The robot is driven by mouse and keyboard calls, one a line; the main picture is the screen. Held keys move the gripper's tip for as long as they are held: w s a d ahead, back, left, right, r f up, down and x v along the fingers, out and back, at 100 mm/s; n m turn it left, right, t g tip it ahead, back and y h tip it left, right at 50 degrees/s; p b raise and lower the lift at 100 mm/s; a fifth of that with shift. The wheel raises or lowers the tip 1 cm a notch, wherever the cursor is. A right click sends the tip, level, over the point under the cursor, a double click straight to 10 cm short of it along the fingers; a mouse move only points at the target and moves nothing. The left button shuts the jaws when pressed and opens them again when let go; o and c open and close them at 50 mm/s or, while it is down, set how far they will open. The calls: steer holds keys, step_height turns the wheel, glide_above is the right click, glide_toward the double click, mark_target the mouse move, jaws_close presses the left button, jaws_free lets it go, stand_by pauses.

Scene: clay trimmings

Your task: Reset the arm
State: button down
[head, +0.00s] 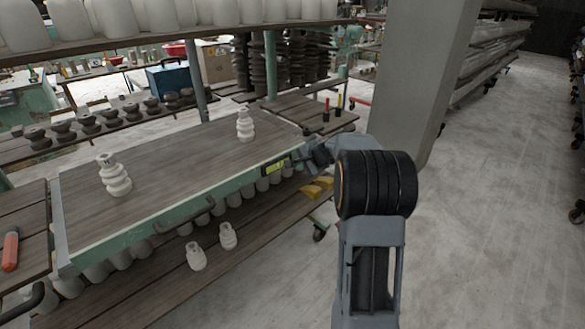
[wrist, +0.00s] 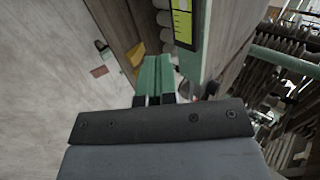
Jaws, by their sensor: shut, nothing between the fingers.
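My gripper (wrist: 154,76) shows in the wrist view as two green fingers side by side, shut with nothing held. In the head view my arm rises from the bottom right, bends at a dark ribbed joint and reaches left to the right front corner of the table (head: 180,165). The fingertips are hard to make out there. A yellow-green marked plate (head: 276,167) sits on the table's front edge close to the arm's end; it also shows in the wrist view (wrist: 183,22), beyond the fingers.
White ribbed insulators stand on the table, one at left (head: 114,176) and one at back (head: 245,125). A grey pillar (head: 420,75) stands behind my arm. The floor (head: 490,200) at right is clear.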

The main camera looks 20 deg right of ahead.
steer(key=v, duration=0.5)
steer(key=s+a+f+n+g+p, duration=0.3)
steer(key=s+a+n+g, duration=0.25)
steer(key=s, duration=0.55)
steer(key=s+a+r+n+h+p, duration=0.1)
steer(key=s+a+r+n+p, duration=0.3)
steer(key=s+a+r, duration=0.2)
steer(key=s+a+r+n+h+p, duration=0.2)
steer(key=s+a+r+n+p, duration=0.2)
steer(key=s, duration=0.6)
steer(key=a+r, duration=0.1)
steer(key=a, duration=0.1)
steer(key=shift+a+r+n, duration=0.35)
steer(key=shift+a+r, duration=0.05)
